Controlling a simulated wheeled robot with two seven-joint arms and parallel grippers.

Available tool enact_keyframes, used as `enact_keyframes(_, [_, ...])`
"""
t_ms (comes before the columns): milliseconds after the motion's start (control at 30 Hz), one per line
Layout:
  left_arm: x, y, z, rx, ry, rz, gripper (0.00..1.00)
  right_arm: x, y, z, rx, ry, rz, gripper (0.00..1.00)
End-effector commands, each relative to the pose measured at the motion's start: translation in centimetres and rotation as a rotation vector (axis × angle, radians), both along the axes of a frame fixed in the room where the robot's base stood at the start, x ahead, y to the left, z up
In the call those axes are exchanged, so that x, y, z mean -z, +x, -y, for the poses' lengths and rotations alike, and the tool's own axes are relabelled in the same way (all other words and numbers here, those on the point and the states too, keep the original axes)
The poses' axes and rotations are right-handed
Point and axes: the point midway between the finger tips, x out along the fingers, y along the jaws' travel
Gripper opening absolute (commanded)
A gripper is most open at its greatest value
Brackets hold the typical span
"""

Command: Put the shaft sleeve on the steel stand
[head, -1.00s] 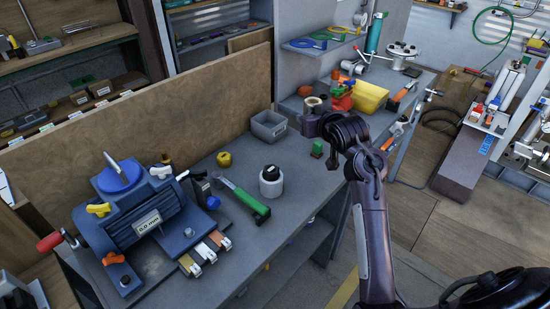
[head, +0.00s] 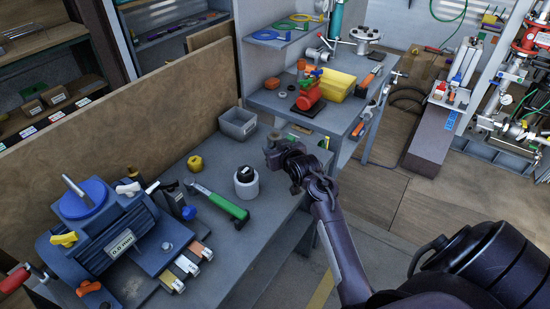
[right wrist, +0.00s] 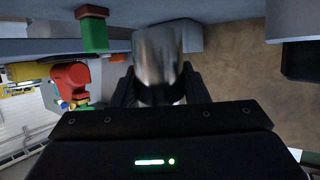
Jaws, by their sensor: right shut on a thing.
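The shaft sleeve (right wrist: 158,58) is a shiny steel cylinder in the right wrist view. My right gripper (head: 276,152) is shut on it, with a dark finger on each side. In the head view the gripper is above the near bench, right of the white cylinder with a black top (head: 246,184); the sleeve is mostly hidden there by the gripper. A pale metal piece with a round base (head: 364,38) stands on the far bench; I cannot tell for sure whether it is the steel stand. My left gripper is not in view.
A grey bin (head: 238,124), yellow knob (head: 195,163), green-handled tool (head: 220,202) and blue machine (head: 110,225) are on the near bench. A red valve (head: 308,93) and yellow bin (head: 337,84) are on the far bench.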

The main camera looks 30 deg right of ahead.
Motion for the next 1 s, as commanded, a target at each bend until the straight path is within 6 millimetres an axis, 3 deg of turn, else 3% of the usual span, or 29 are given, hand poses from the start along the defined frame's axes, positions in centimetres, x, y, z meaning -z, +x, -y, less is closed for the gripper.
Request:
enact_keyframes(300, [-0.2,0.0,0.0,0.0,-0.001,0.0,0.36,4.0,0.0,0.0,0.0,0.001,0.0,0.14])
enact_keyframes(767, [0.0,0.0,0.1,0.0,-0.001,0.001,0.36,4.9,0.0,0.0,0.0,-0.001,0.002,0.14])
enact_keyframes(800, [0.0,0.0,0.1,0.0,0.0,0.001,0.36,4.9,0.0,0.0,0.0,0.0,0.001,0.43])
enact_keyframes(933, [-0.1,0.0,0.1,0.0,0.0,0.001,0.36,4.9,0.0,0.0,0.0,0.0,0.0,0.6])
enact_keyframes(1000, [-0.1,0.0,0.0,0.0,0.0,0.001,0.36,4.9,0.0,0.0,0.0,0.0,0.0,0.62])
